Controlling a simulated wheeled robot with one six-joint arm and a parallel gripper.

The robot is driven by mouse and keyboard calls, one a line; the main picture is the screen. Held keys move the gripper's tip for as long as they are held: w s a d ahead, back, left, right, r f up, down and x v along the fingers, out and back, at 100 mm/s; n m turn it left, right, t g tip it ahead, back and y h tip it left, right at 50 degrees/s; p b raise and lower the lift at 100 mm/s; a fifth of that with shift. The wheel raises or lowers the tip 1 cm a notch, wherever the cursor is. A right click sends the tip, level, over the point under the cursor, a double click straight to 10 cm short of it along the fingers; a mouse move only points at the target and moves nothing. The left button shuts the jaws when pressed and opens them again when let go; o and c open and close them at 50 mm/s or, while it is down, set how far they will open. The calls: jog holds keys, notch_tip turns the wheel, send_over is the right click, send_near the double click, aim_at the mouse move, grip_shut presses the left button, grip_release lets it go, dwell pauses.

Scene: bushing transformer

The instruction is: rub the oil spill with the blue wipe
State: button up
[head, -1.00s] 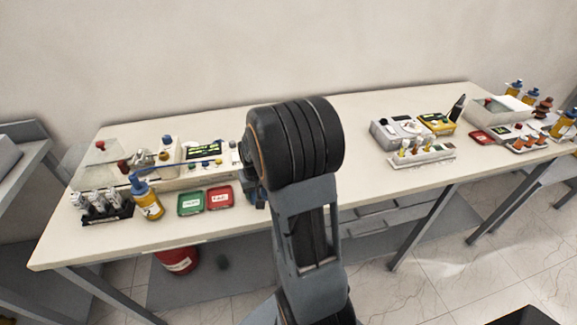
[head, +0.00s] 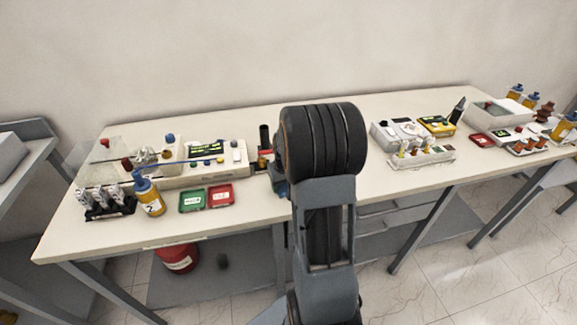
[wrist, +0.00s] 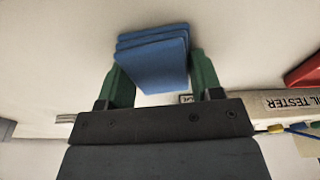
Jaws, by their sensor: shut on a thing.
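In the wrist view my gripper (wrist: 160,72) has its two green fingers on either side of the blue wipe (wrist: 152,58), a folded stack of blue layers. It is shut on the wipe, which sticks out past the fingertips over the pale table top. In the head view my arm hides most of the gripper, and only a small bluish part shows at the arm's left edge. I cannot make out an oil spill in either view; the arm or the wipe may cover it.
The oil tester (head: 235,173) stands left of my arm, with a green tray (head: 192,200) and a red tray (head: 220,196) in front. A yellow bottle (head: 149,197) stands farther left. A grey device (head: 395,134) is to the right. The table's front middle is mostly clear.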

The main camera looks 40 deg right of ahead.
notch_tip(320, 180, up, 4)
jog(key=shift+f+p, duration=0.25)
jog(key=shift+p, duration=0.8)
jog(key=shift+r+p, duration=1.6)
jog(key=shift+r, duration=0.7)
